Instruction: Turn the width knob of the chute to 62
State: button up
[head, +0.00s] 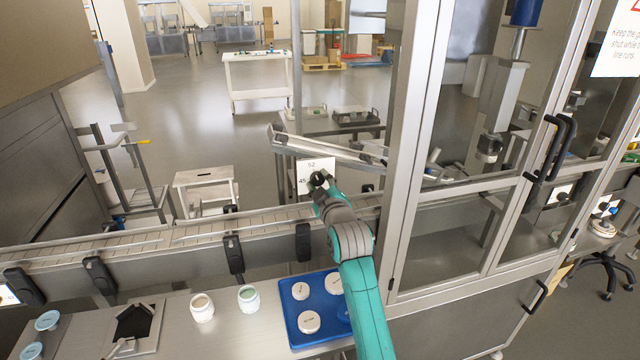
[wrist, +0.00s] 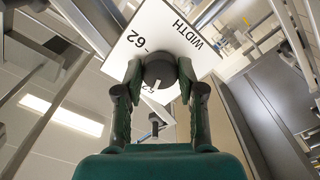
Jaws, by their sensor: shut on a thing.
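The width knob (wrist: 160,66) is a dark round knob on a white plate (wrist: 185,28) marked WIDTH and 62 in the wrist view. A white mark on the knob faces the bottom of that view, away from the 62 at upper left; a number near the mark is partly hidden. My gripper (wrist: 160,76) is shut on the knob, one finger on each side. In the head view my gripper (head: 321,186) meets the knob at the plate (head: 304,168), where 52 and 45 are readable. The metal chute (head: 330,151) slopes behind the plate.
A conveyor (head: 180,239) runs below the plate. A glazed metal cabinet frame (head: 402,150) stands close to the right of my arm. A blue tray (head: 291,329) with white lids and two jars (head: 202,307) (head: 249,298) are on the bench in front.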

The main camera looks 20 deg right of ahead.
jog(key=m, duration=0.6)
jog(key=shift+f, duration=0.1)
jog(key=m, duration=0.5)
jog(key=shift+a+m, duration=0.1)
jog(key=shift+m, duration=0.3)
jog(key=m, duration=1.2)
jog(key=shift+m, duration=0.3)
jog(key=o, duration=1.1)
jog(key=shift+o, duration=0.2)
